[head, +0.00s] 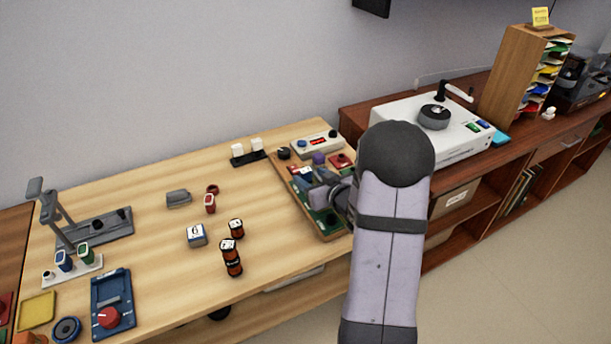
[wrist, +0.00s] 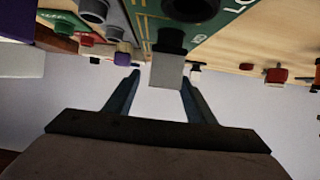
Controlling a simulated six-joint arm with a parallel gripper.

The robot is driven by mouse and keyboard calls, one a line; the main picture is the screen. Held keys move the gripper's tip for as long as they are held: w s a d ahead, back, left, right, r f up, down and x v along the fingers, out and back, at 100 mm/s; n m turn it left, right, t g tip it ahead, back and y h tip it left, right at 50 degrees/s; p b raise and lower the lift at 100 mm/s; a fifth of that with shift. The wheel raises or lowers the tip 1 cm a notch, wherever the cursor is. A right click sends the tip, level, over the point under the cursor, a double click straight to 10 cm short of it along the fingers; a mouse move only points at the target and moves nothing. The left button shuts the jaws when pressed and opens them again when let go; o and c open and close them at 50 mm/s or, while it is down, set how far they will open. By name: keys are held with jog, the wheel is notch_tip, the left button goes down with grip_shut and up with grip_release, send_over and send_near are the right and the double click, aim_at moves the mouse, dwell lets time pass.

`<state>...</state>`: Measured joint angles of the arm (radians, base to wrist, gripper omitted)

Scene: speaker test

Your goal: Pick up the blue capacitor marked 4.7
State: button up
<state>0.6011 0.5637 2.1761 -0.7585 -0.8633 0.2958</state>
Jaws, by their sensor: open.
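A small blue part with a white top (head: 64,261) stands in a white rack at the left of the table in the head view. No 4.7 mark is readable on it, so I cannot tell whether it is the capacitor. My gripper (head: 318,197) is far to its right, over the green circuit board (head: 327,217). In the wrist view my gripper (wrist: 160,80) is open, its two dark blue fingers apart. A grey block with a dark top (wrist: 167,67) shows between the fingertips; I cannot tell whether it touches them. My arm hides part of the board.
A green part (head: 86,254) shares the white rack. A red part (head: 210,203), a white-and-blue block (head: 196,235) and black-and-orange cylinders (head: 231,257) stand mid-table. A grey stand (head: 100,228) is at left. A white turntable-like device (head: 455,138) is beyond my arm.

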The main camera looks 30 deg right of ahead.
aim_at(308, 175)
jog(key=shift+x, duration=1.85)
jog(key=shift+a, duration=0.1)
jog(key=c, duration=1.2)
jog(key=shift+o, duration=0.2)
jog(key=shift+r, duration=0.1)
notch_tip(308, 175, up, 10)
jog(key=shift+f+p, duration=0.1)
jog(key=shift+p, duration=0.5)
